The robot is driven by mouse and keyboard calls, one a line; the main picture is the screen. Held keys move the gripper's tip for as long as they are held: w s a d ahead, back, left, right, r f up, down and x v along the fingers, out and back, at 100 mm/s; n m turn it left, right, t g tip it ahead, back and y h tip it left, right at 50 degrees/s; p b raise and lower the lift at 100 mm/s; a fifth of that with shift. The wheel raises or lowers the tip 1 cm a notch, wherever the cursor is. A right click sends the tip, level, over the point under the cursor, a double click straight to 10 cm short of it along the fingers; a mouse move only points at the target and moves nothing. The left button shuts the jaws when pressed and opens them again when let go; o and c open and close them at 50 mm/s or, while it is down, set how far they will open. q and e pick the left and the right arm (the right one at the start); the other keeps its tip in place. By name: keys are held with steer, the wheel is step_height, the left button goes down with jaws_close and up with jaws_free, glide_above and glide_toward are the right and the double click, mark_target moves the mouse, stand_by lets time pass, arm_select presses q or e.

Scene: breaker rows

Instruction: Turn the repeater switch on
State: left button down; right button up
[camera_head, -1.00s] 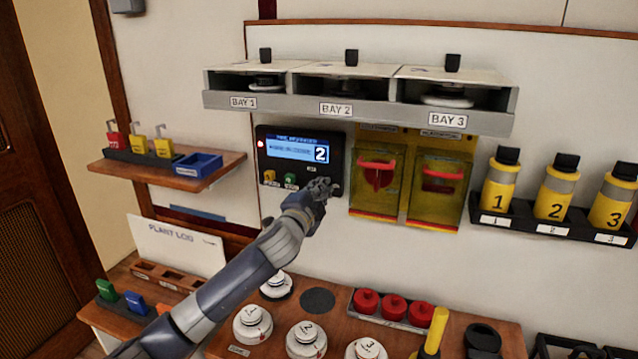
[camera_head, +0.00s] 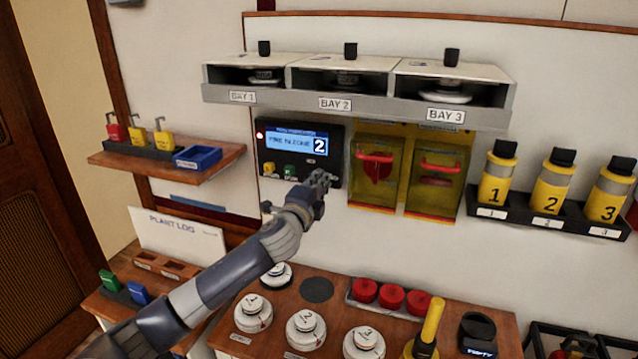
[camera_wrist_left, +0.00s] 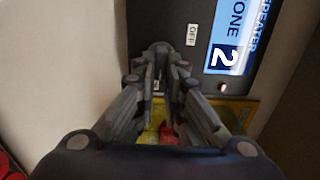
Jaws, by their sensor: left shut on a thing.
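The repeater is a black wall panel (camera_head: 262,146) with a lit blue screen (camera_head: 297,145) reading "FIRE IN ZONE 2" and a red light at its left. My left gripper (camera_head: 322,178) is at the panel's lower right corner. In the left wrist view the fingers (camera_wrist_left: 160,52) are closed together against the black panel face, beside a small "OFF" label (camera_wrist_left: 192,35). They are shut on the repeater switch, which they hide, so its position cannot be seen. My right gripper is in neither view.
Two yellow covered boxes with red handles (camera_head: 375,160) hang just right of the gripper. The bay shelf (camera_head: 335,104) juts out above. Below, a wooden bench (camera_head: 245,280) holds white numbered detectors (camera_head: 305,330) and red caps (camera_head: 391,296).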

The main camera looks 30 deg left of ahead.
arm_select(q)
steer(key=shift+a, duration=0.1)
steer(key=c, duration=1.7)
jaws_free()
steer(key=v, duration=1.2)
steer(key=shift+w, duration=0.1)
